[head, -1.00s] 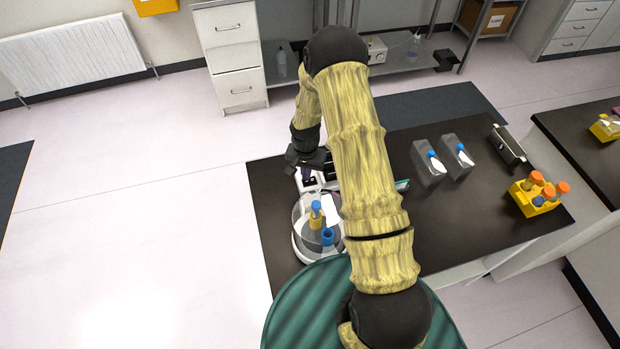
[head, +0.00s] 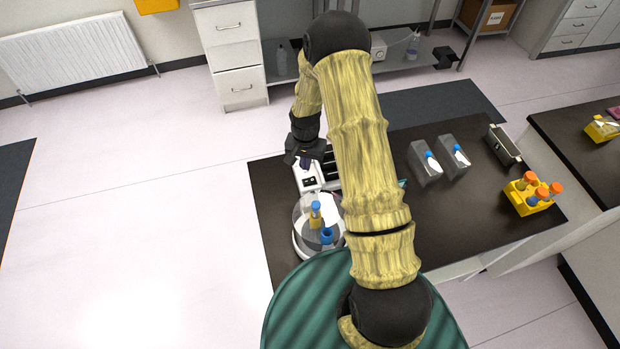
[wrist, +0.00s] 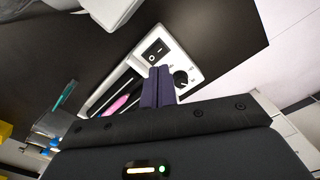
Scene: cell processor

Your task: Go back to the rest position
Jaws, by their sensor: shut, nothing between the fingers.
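My gripper (head: 303,161) hangs over the left edge of the dark bench (head: 272,223), above the white device (head: 310,178) with a switch and a knob. In the wrist view, my gripper's purple fingers (wrist: 158,88) are together with nothing between them. The device's panel (wrist: 160,55) shows just beyond them. My arm crosses the middle of the head view and hides part of the bench.
A round clear-lidded machine (head: 302,225) holding blue-capped tubes stands near the front left. Floor left of the bench is clear.

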